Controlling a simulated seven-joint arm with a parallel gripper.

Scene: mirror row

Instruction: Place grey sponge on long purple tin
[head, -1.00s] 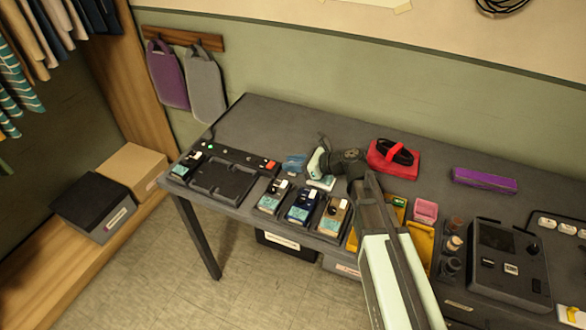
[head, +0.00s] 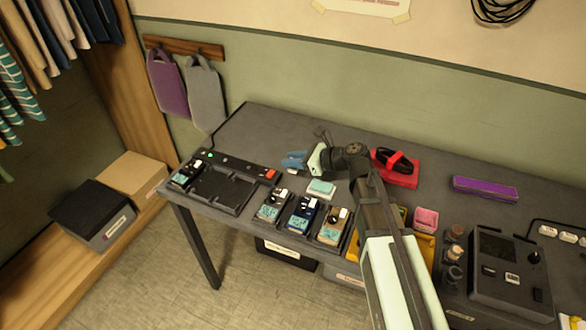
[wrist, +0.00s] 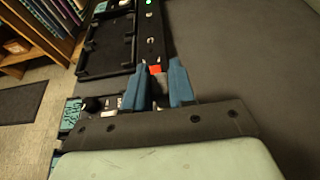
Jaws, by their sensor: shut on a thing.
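The long purple tin (head: 485,189) lies on the back right of the grey table, its top bare. My gripper (head: 294,160) is over the left middle of the table, left of the tin and well apart from it. Its blue fingers (wrist: 158,88) show in the wrist view, shut on a small dark grey thing that looks like the grey sponge (wrist: 158,89). Most of that thing is hidden by the fingers, and it blends with the table in the head view.
A red tin (head: 397,168) with a black-and-red item on it stands between my gripper and the purple tin. A pale teal block (head: 321,188) lies near my gripper. Several pedal-like boxes line the front edge. A black device (head: 508,268) stands right. Table around the purple tin is clear.

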